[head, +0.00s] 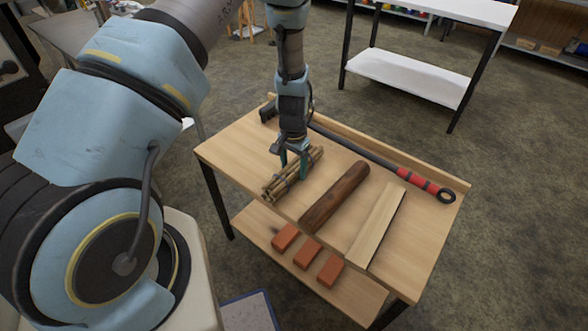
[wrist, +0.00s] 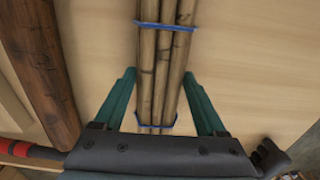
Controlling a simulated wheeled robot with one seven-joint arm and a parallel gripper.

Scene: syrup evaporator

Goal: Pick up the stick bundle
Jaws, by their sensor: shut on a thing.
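The stick bundle (head: 277,189) is several brown sticks tied with blue bands, at the left part of the wooden table top. It also shows in the wrist view (wrist: 163,62), running upright through the middle between the fingers. My gripper (head: 293,168) points down over the bundle from above. Its teal fingers stand on either side of the sticks in the wrist view (wrist: 159,76), with the tips against them. It is shut on the bundle. The bundle lies at or very near the table top; I cannot tell whether there is a gap beneath it.
A dark log (head: 336,196) and a pale board (head: 377,224) lie right of the bundle on the table (head: 232,150). A long dark-handled tool with a red grip (head: 414,180) lies along the back edge. Orange bricks (head: 307,252) rest on the lower shelf. A white table (head: 411,78) stands behind.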

